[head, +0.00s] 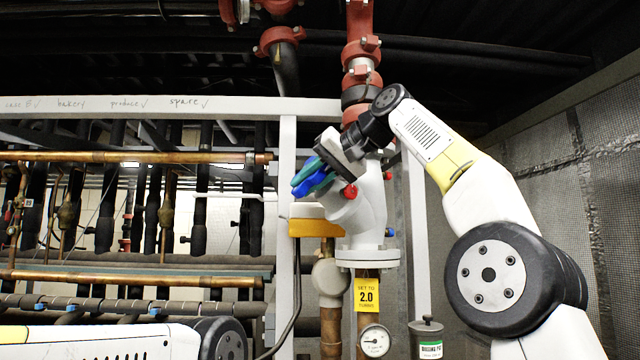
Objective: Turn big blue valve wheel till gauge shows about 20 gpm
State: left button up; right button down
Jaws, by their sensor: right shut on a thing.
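The blue valve wheel (313,184), with a teal part on it, sits tilted at the left of the grey valve body (366,208). My right gripper (326,160) is shut on the wheel's upper edge. The gripper hides part of the wheel. A round white gauge (374,341) is at the bottom, below the valve; its needle and scale are too small to read. My left arm shows at the lower left, but its gripper is out of view.
A grey canister (427,338) stands right of the gauge. Copper pipes (130,157) and a white frame (287,210) fill the left. A mesh wall (610,190) is at right.

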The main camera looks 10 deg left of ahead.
dwell(0.4)
jog(key=c, duration=1.3)
grip_release()
